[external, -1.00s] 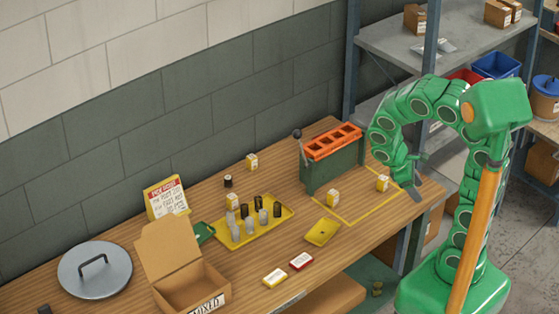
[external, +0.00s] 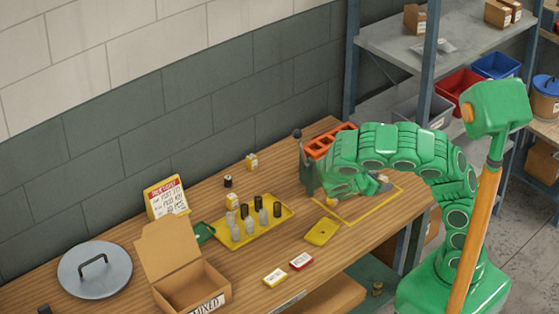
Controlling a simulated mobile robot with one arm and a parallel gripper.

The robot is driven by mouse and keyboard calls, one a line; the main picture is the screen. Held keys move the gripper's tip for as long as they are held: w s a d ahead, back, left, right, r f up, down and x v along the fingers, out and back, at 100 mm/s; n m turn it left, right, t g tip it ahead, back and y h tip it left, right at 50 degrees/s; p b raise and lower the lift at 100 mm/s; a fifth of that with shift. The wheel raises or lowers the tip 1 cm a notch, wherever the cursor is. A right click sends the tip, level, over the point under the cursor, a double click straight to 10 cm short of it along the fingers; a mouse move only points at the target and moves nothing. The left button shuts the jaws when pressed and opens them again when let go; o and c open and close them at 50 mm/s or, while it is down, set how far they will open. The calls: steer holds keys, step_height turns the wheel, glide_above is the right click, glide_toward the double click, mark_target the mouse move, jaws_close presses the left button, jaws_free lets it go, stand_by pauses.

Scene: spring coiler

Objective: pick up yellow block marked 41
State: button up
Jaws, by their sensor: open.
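Several small yellow-and-white blocks stand on the wooden bench. One block (external: 251,161) is at the back, and another block (external: 232,200) is at the yellow tray (external: 288,212). A third block (external: 331,202) shows partly below my gripper, inside the yellow outline. The block at the right of that outline is mostly hidden by my arm. The numbers are too small to read, so I cannot tell which block is marked 41. My gripper (external: 345,188) is open, over the outlined area close to the third block; its fingers are hard to make out.
An orange-topped green machine (external: 328,142) stands right behind my gripper. Grey and dark cylinders stand on the tray. A yellow plate (external: 321,232), small boxes (external: 300,261), an open carton (external: 190,283), a sign (external: 166,197) and a round lid (external: 94,269) are also on the bench.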

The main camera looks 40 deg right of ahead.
mark_target(381, 180)
steer(key=w+f+n, duration=0.1)
steer(key=w+a+f+n+t, duration=0.1)
steer(key=shift+w+a+f+n+t+h, duration=0.15)
steer(key=shift+w+a+n+t+h, duration=0.15)
steer(key=shift+w+h, duration=0.1)
steer(key=shift+f, duration=0.1)
steer(key=shift+r+x, duration=0.2)
steer(key=shift+x, duration=3.1)
steer(key=shift+d+f, duration=0.25)
steer(key=shift+d, duration=0.35)
steer(key=c, duration=1)
